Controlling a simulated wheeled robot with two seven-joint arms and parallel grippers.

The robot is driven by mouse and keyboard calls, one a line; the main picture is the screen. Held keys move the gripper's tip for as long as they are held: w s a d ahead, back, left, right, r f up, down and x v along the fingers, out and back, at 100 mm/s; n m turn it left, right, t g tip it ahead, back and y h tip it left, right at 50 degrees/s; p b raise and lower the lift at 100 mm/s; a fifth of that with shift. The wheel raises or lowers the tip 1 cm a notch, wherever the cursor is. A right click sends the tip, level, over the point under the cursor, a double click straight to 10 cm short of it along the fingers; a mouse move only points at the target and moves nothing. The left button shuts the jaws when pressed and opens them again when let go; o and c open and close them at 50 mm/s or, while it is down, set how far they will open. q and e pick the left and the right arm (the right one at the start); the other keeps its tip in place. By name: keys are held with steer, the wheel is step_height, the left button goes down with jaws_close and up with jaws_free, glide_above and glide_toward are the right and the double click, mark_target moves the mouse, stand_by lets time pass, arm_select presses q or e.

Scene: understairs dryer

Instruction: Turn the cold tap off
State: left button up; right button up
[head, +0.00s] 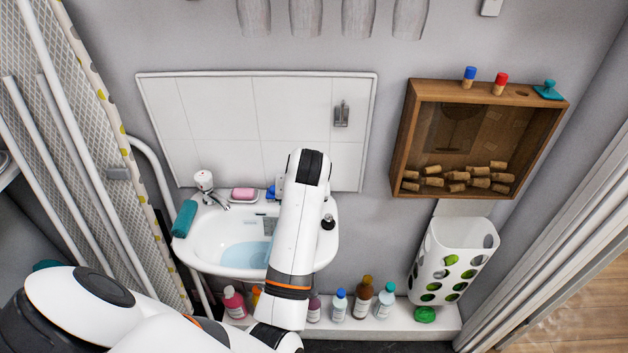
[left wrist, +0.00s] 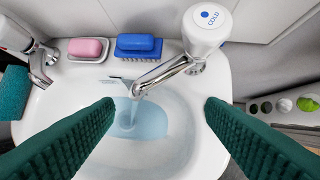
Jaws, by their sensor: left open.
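The cold tap (left wrist: 207,27), with a white head and a blue-dotted "COLD" top, stands at the basin's back right in the left wrist view. A thin stream seems to fall from its chrome spout (left wrist: 150,78) into the pale blue water. In the head view my left arm hides most of the cold tap. My left gripper (left wrist: 160,108) is open, with its green fingers apart over the basin. Nothing is between the fingertips; the tap head is beyond them, apart from both. The white basin (head: 205,240) also shows in the left wrist view (left wrist: 195,150). My right gripper is out of view.
The other tap (head: 204,180) stands at the basin's back left, near a teal roll (head: 185,218). A pink soap (left wrist: 88,47) and a blue sponge or brush (left wrist: 138,45) lie between the taps. Bottles (head: 340,304) line the ledge below. A wooden cork box (head: 400,150) hangs right.

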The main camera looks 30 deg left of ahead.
arm_select(q)
steer(key=w+r+n+h, duration=0.1)
steer(key=w+r+n, duration=0.1)
steer(key=w+r, duration=0.55)
steer(key=shift+g, duration=0.3)
steer(key=x, duration=1.1)
steer(key=shift+d+f, duration=0.3)
steer(key=shift+f, duration=0.1)
steer(key=shift+s, duration=0.1)
steer(key=c, duration=1)
steer(key=shift+o, duration=0.2)
steer(key=shift+r+p, duration=0.2)
steer(key=shift+p, duration=0.7)
steer(key=m+h+p, duration=0.1)
steer(key=m+p, duration=0.2)
steer(key=p, duration=0.1)
steer(key=m+t+h+p, duration=0.1)
steer(key=m+p, duration=0.1)
steer(key=p, duration=0.1)
steer(key=shift+a+r+m+p, duration=0.1)
steer(key=shift+m+p, duration=0.25)
steer(key=shift+m, duration=0.05)
steer(key=m+h+p, duration=0.1)
steer(key=m, duration=0.1)
steer(key=shift+m+p, duration=0.3)
steer(key=shift+p, duration=0.1)
steer(key=shift+f+m+h+p, duration=0.2)
steer(key=shift+m+h+p, duration=0.4)
steer(key=shift+m, duration=1.2)
